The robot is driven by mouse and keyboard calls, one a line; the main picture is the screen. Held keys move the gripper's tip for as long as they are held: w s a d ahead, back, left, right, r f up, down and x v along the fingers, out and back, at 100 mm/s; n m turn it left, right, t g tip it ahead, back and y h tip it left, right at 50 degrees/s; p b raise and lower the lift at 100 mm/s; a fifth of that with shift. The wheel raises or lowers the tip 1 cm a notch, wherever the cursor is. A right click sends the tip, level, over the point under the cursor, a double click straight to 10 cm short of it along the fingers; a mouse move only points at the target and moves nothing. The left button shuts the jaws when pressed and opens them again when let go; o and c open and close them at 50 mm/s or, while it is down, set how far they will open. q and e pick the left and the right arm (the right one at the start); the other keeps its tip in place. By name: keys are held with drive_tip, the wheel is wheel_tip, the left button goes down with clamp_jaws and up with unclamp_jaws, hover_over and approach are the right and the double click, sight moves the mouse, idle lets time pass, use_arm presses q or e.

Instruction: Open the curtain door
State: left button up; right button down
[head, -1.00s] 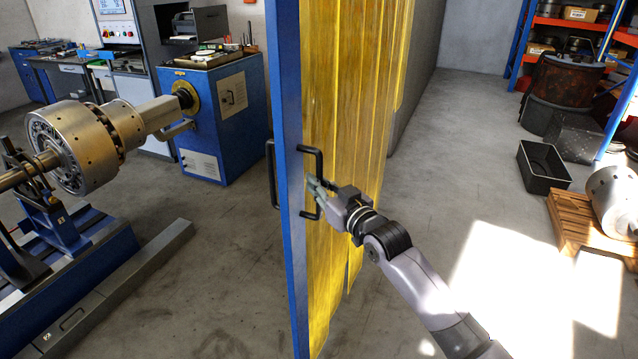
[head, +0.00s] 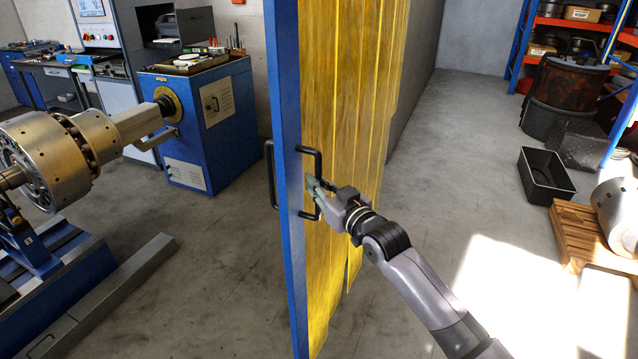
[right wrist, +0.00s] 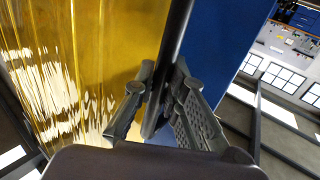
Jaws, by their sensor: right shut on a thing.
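The curtain door is made of yellow translucent strips (head: 345,110) hanging behind a blue upright frame edge (head: 287,200). A black bar handle (head: 318,165) stands on the right face of the blue edge, and another black handle (head: 270,172) is on its left side. My right gripper (head: 316,190) is shut on the right-hand handle. In the right wrist view, the fingers (right wrist: 160,105) close around the dark handle bar (right wrist: 176,45), with the yellow curtain (right wrist: 110,50) to the left and the blue frame (right wrist: 215,50) to the right. My left gripper is not in view.
A large metal rotor (head: 50,160) on a blue machine stands at the left, with a blue cabinet (head: 200,120) behind. On the right are a black bin (head: 546,175), a wooden pallet (head: 570,235) and shelving.

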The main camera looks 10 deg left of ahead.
drive_tip(key=shift+w+d+r, duration=0.1)
drive_tip(key=shift+w+d, duration=0.05)
drive_tip(key=c, duration=1.6)
unclamp_jaws()
drive_tip(key=shift+w, duration=0.15)
drive_tip(key=v, duration=1.2)
drive_tip(key=shift+f, duration=0.2)
